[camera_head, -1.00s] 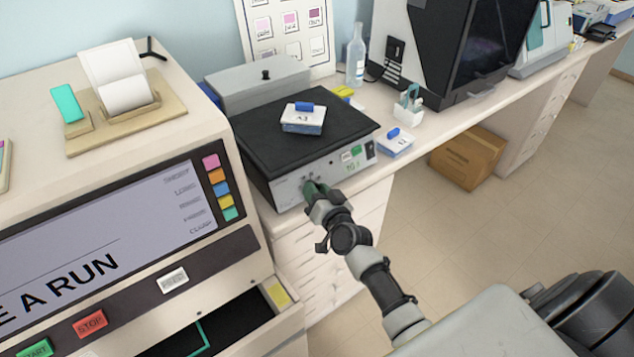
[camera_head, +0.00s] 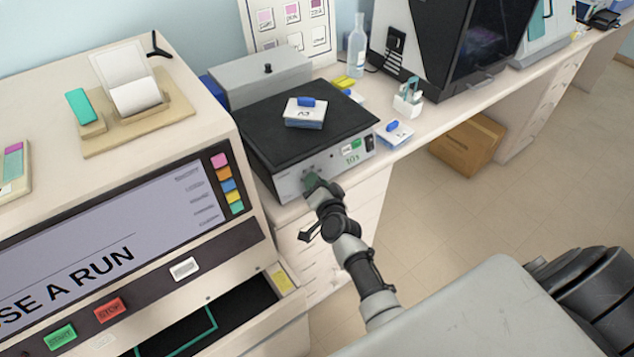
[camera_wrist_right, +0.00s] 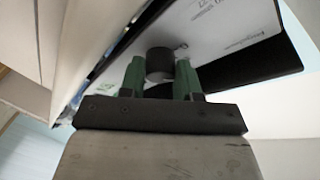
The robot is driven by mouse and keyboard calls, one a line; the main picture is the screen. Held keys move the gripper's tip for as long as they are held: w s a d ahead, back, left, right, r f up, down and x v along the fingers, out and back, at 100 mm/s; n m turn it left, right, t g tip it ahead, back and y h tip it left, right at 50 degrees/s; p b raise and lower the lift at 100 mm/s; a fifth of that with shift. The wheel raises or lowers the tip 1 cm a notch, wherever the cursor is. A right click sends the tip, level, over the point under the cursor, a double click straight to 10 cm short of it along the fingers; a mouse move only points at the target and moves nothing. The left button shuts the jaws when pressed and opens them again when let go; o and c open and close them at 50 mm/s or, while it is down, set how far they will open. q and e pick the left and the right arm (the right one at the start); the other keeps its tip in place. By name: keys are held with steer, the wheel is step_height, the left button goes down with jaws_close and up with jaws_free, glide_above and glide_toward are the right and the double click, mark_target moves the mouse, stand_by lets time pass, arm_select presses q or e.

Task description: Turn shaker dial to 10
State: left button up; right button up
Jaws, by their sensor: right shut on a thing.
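The shaker (camera_head: 285,185) is a grey box with a black top platform (camera_head: 265,125) on the bench. Its front panel carries a green display and a dark switch (camera_head: 369,143). In the right wrist view the dark round dial (camera_wrist_right: 160,64) sits on the panel (camera_wrist_right: 215,30) between the two green fingers of my right gripper (camera_wrist_right: 160,80). My right gripper also shows in the head view (camera_head: 316,186) at the left part of the front panel, shut on the dial, and hides it there. The dial's setting cannot be read. My left gripper is not in view.
A white box with a blue handle (camera_head: 304,112) rests on the platform, and a similar one (camera_head: 395,133) lies right of the shaker. A large machine with a screen (camera_head: 110,235) stands close on the left. A bottle (camera_head: 356,55) and a cardboard box (camera_head: 468,145) are behind and right.

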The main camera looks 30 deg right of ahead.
steer(key=o, duration=0.9)
steer(key=shift+o, duration=0.2)
steer(key=s+a+r+b, duration=0.1)
steer(key=s, duration=0.9)
steer(key=shift+s+a, duration=0.3)
steer(key=shift+r, duration=0.1)
